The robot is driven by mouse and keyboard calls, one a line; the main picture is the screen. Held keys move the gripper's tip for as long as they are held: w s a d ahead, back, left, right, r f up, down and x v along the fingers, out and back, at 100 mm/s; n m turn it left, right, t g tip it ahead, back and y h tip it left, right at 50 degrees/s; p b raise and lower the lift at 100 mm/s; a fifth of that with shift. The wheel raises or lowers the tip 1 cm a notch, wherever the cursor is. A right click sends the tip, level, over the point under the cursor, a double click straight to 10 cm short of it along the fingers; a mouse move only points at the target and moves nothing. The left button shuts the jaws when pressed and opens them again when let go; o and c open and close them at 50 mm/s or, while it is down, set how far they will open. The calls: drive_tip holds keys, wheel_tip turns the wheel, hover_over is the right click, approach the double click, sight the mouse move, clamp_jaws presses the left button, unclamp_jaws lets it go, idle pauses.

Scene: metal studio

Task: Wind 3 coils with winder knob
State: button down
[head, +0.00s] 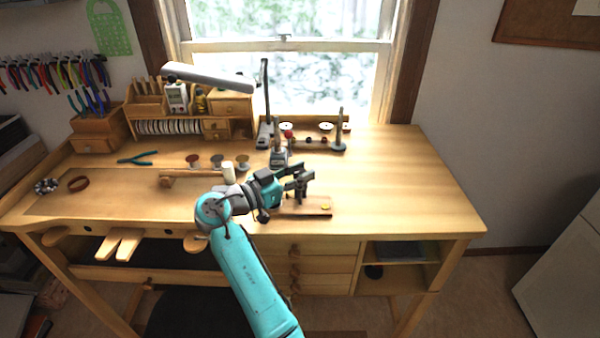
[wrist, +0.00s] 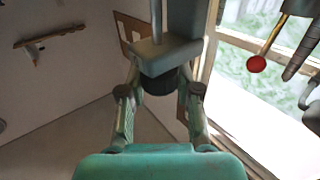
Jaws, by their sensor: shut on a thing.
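In the wrist view a dark round knob (wrist: 158,83) sits between the two fingertips of my gripper (wrist: 160,93), under a grey block (wrist: 165,55) with a thin rod. My gripper is shut on the knob. I cannot make out any wound wire coils.
The wooden bench (head: 420,190) is clear to the right. Small stands (head: 339,130) and a lamp (head: 210,77) are behind my gripper.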

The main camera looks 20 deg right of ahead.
drive_tip(key=shift+f, duration=0.1)
drive_tip(key=c, duration=0.8)
unclamp_jaws()
drive_tip(key=v, duration=0.7)
drive_tip(key=shift+a, duration=0.2)
